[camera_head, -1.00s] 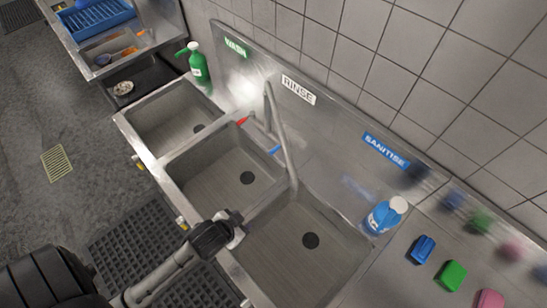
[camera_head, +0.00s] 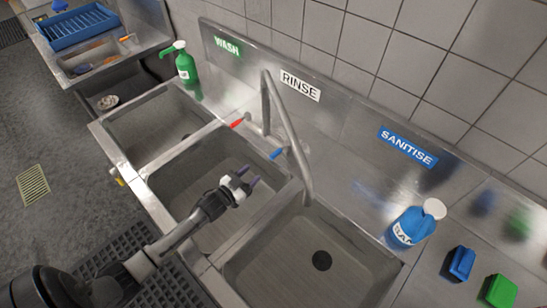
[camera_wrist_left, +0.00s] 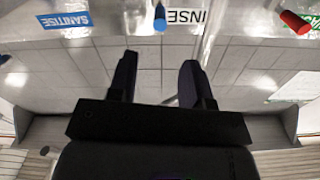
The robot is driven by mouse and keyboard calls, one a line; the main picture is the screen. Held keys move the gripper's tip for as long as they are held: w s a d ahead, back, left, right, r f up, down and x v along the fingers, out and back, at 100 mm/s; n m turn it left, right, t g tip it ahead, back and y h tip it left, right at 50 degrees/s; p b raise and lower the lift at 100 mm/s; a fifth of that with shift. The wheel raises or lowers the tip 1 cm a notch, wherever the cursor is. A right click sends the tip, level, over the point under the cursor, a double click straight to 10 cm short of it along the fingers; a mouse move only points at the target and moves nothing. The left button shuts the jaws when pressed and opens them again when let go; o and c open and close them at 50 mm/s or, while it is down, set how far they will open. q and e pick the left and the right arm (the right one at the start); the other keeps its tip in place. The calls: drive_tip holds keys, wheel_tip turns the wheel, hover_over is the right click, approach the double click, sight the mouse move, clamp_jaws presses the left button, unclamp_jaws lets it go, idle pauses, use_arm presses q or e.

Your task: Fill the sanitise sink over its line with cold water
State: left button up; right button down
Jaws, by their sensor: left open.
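The sanitise sink (camera_head: 290,262) is the right-hand basin, under the blue SANITISE sign (camera_head: 408,146). Its drain hole (camera_head: 321,260) shows open, and I see no water in it; no fill line can be made out. The grey spout (camera_head: 287,120) arches down with its end over the sanitise sink's left side. The blue tap lever (camera_head: 277,153) and the red tap lever (camera_head: 238,122) stand at its base. My left gripper (camera_head: 253,182) is open and empty above the rinse sink, apart from the blue lever, which also shows in the left wrist view (camera_wrist_left: 160,18). My right gripper is not visible.
The rinse sink (camera_head: 170,190) and wash sink (camera_head: 135,125) lie to the left. A blue bottle (camera_head: 412,225) stands at the sanitise sink's right edge, with blue and green blocks (camera_head: 500,291) beyond. A green pump bottle (camera_head: 184,66) stands behind the wash sink.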

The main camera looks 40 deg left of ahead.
sight(274, 154)
use_arm(q)
drive_tip(key=w, duration=1.1)
drive_tip(key=shift+w+d, duration=0.3)
drive_tip(key=shift+d, duration=0.1)
clamp_jaws()
